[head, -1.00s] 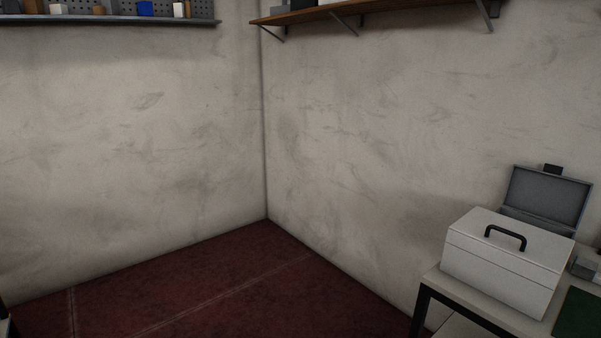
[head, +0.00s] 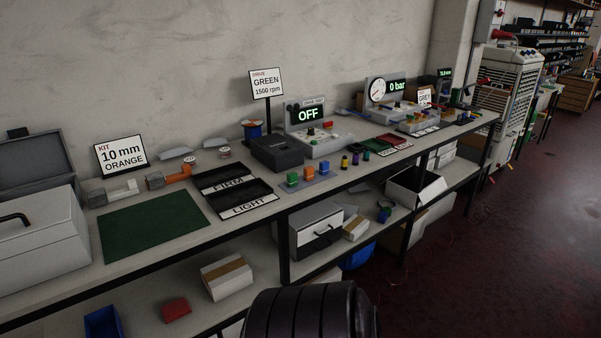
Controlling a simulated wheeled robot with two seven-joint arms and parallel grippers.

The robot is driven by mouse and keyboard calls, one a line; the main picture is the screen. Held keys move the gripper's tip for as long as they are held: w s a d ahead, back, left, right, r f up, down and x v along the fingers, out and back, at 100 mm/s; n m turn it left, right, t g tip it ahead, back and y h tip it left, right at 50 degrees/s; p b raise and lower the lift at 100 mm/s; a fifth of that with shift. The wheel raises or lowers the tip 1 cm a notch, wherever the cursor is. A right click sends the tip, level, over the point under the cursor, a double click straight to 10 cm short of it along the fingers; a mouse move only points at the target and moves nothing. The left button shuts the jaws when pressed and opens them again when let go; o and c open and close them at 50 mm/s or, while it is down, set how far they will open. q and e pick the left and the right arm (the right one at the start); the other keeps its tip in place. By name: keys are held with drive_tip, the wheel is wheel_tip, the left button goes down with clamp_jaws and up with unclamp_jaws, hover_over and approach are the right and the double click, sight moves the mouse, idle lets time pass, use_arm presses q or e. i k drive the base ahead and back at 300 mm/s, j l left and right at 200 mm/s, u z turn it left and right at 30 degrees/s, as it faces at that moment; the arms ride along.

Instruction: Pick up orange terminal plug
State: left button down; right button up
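Two orange things show in the head view. One is a small orange block (head: 292,180) on a grey strip on the bench, in a row with a green block (head: 309,172) and a blue block (head: 324,166). The other is an orange piece (head: 179,172) joined to a grey block, further left near the kit sign. Both are small, and I cannot tell for sure which is the terminal plug. Neither of my grippers is in view.
The long bench (head: 130,265) runs along the wall. A green mat (head: 150,225), black FIRM and LIGHT trays (head: 225,190), a black box (head: 275,152) and a console reading OFF (head: 322,145) stand around the blocks. Open floor (head: 480,260) lies to the right.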

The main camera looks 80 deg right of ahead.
sight(309, 170)
drive_tip(key=z, duration=2.7)
drive_tip(key=i+u, duration=0.1)
drive_tip(key=i, duration=0.3)
drive_tip(key=i+l+u, duration=0.15)
drive_tip(key=i, duration=0.25)
drive_tip(key=i+l+u, duration=0.1)
drive_tip(key=i, duration=0.3)
drive_tip(key=l, duration=0.1)
